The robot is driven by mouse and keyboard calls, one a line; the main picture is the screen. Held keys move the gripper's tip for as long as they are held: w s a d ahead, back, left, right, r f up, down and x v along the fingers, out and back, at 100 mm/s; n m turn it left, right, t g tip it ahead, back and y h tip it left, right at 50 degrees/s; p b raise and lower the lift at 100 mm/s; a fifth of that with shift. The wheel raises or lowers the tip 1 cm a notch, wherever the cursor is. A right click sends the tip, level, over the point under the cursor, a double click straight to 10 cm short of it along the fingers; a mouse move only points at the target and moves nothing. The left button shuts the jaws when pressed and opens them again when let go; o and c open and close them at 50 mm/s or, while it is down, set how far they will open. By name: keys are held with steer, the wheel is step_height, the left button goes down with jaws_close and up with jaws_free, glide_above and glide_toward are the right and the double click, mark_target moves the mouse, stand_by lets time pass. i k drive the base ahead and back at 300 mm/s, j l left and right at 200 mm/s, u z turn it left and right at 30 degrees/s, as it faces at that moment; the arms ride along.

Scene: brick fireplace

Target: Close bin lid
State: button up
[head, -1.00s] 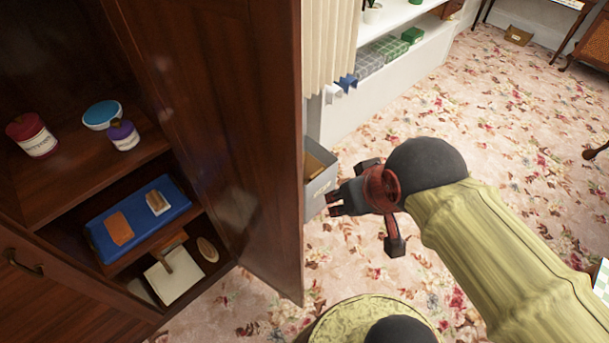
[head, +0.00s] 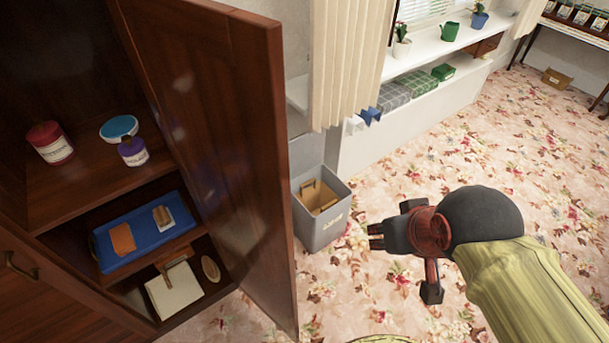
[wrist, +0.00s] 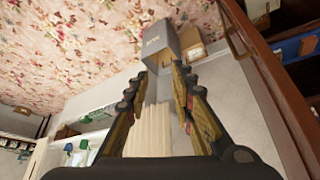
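The grey bin (head: 319,231) stands on the carpet just beyond the wooden cabinet door, with its top open and brown cardboard-like contents showing inside. A grey panel (head: 306,153) stands up at its back edge and looks like the raised lid; the door partly hides it. The bin also shows in the wrist view (wrist: 160,42), upside down beyond my fingertips. My gripper (head: 374,236) is to the right of the bin in the head view, apart from it and pointing left. In the wrist view its two fingers are spread with nothing between them.
The open cabinet door (head: 230,170) stands close on the bin's left. The cabinet shelves hold jars and a blue tray (head: 145,238). A white window ledge (head: 440,58) and a curtain (head: 350,65) are behind.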

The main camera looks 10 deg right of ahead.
mark_target(306, 150)
steer(key=i+l+u, duration=0.15)
steer(key=i+l, duration=0.7)
steer(key=i+u, duration=0.1)
steer(key=i, duration=0.35)
